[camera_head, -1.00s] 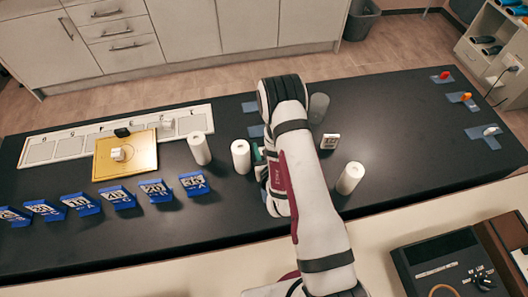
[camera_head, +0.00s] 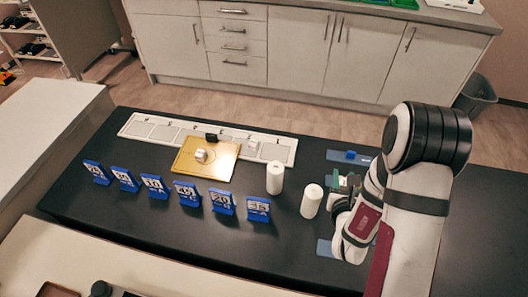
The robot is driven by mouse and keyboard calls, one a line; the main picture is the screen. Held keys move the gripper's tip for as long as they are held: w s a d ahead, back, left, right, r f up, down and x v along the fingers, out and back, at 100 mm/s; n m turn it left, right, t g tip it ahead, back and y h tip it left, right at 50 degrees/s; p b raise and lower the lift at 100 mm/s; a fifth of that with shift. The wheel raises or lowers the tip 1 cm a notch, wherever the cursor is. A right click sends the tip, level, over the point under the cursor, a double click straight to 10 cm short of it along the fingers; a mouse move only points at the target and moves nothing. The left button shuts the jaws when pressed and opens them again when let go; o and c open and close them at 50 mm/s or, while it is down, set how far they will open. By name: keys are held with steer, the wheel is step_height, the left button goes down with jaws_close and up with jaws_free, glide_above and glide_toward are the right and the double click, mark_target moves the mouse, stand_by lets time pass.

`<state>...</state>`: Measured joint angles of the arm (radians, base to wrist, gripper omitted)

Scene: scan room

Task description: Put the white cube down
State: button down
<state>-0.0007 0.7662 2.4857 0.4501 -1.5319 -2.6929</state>
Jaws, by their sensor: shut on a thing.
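My gripper (camera_head: 346,186) is at the right of the black table, low beside the right white cylinder. My own arm hides much of it. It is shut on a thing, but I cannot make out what. One white cube (camera_head: 200,155) sits on the yellow board (camera_head: 215,172). Another small white block (camera_head: 252,147) is on the pale strip (camera_head: 165,132) behind the board. My gripper is apart from both.
Two white cylinders (camera_head: 275,178) (camera_head: 311,201) stand between the board and my gripper. Several blue number stands (camera_head: 186,193) line the table's front. A small blue block (camera_head: 350,155) lies on a blue mat (camera_head: 335,156) behind my gripper.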

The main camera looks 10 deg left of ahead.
step_height(320, 180, up, 10)
steer(key=shift+r, duration=0.25)
steer(key=w+a+n+g+y, duration=0.1)
steer(key=w+a+n+y, duration=0.4)
steer(key=a, duration=0.8)
steer(key=n+g+y, duration=0.3)
steer(key=n+y, duration=0.1)
glide_above(206, 159)
step_height(206, 159, down, 16)
steer(key=shift+d+f, duration=0.1)
steer(key=shift+f+y, duration=0.1)
steer(key=shift+y, duration=0.2)
steer(key=shift+f, duration=0.1)
